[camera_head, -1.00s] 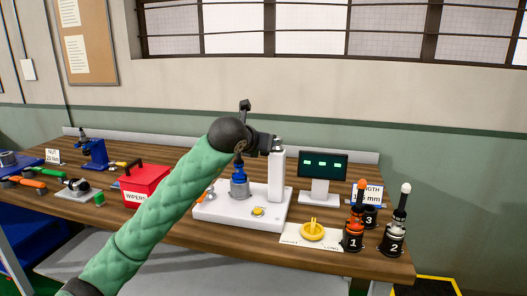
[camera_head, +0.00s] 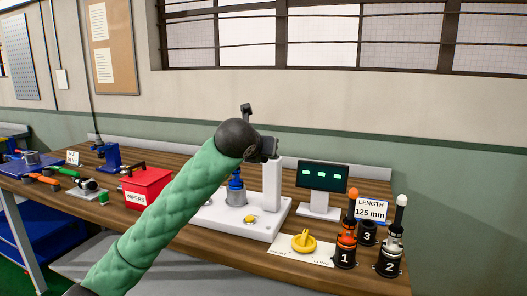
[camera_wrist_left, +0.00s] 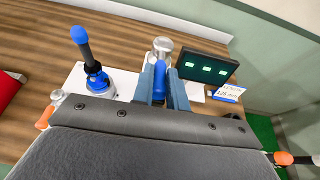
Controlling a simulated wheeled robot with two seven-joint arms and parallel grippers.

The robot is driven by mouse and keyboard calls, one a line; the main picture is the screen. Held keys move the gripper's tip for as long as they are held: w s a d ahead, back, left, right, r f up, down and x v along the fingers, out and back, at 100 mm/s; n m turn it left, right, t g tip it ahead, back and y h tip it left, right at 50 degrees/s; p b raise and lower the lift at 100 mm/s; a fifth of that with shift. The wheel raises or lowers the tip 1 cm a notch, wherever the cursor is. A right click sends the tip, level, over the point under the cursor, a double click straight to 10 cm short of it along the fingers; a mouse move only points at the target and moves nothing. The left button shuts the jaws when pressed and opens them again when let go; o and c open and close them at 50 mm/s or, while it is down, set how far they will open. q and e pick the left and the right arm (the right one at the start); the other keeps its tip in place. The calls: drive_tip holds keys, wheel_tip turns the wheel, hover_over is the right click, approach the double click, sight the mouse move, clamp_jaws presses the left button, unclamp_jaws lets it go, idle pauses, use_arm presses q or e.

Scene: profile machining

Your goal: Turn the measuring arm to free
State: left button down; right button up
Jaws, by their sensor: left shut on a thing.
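The white measuring device (camera_head: 215,216) stands on the workbench, with a tall white column (camera_head: 272,185) and a grey fixture with a blue top (camera_head: 236,190) on its base. My left gripper (camera_head: 269,150) is at the top of the column; my own wrist hides its fingertips in the head view. In the left wrist view its fingers (camera_wrist_left: 160,85) are shut on a blue handle (camera_wrist_left: 160,78), which appears to be the measuring arm. A round silver part (camera_wrist_left: 162,47) shows just beyond the fingers. My right gripper is not in view.
A screen (camera_head: 321,177) stands right of the column. A yellow knob (camera_head: 304,241) sits on a white card in front. Black holders 1 (camera_head: 345,257) and 2 (camera_head: 390,266) hold tools at the right. A red wipers box (camera_head: 145,189) is to the left.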

use_arm(q)
drive_tip(key=c, duration=1.4)
unclamp_jaws()
drive_tip(key=shift+d, duration=0.1)
